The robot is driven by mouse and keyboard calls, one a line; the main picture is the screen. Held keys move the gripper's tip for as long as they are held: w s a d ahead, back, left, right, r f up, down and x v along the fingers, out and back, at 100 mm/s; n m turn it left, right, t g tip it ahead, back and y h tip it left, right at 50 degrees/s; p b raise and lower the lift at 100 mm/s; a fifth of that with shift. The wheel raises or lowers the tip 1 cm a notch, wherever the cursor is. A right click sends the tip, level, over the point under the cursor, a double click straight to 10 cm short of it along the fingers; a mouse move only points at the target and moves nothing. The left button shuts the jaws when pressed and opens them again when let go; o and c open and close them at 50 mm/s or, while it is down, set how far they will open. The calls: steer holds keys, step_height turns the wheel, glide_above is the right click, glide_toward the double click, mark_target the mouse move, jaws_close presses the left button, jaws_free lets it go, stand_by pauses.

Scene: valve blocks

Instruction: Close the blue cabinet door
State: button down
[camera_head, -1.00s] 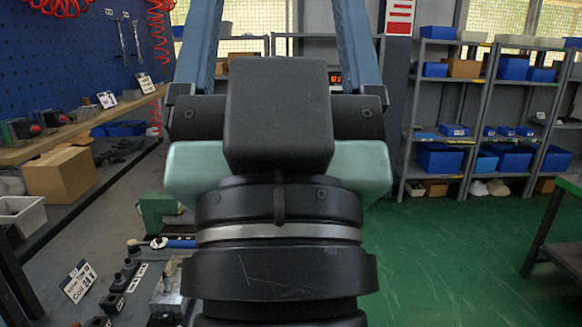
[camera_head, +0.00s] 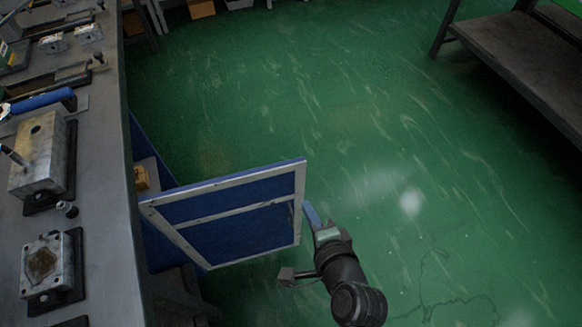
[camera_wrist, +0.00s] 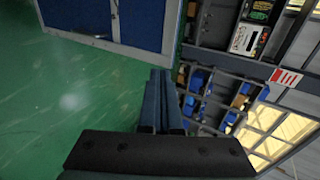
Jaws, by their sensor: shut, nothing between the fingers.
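The blue cabinet door (camera_head: 240,215) has a pale grey frame and stands open, swung out from under the workbench on the left. It also shows at the top of the wrist view (camera_wrist: 145,22). My gripper (camera_head: 311,214) is shut and empty, close beside the outer free edge of the door; I cannot tell if they touch. In the wrist view its fingers (camera_wrist: 161,100) lie together, with the door beyond them. Part of the blue cabinet (camera_head: 150,150) shows behind the door, with a small tan object (camera_head: 141,178) inside.
The workbench (camera_head: 105,200) runs along the left with metal valve blocks (camera_head: 45,155) on it. A dark table (camera_head: 520,60) stands at the upper right. The green floor (camera_head: 400,150) between them is clear. Shelves with blue bins (camera_wrist: 197,80) show in the wrist view.

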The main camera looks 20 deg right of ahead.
steer(key=b, duration=0.2)
glide_toward(288, 168)
step_height(288, 168, down, 3)
steer(key=w, duration=0.4)
steer(key=shift+w+d, duration=0.1)
steer(key=shift+w, duration=0.15)
steer(key=shift+w+f, duration=0.1)
steer(key=shift+w, duration=0.4)
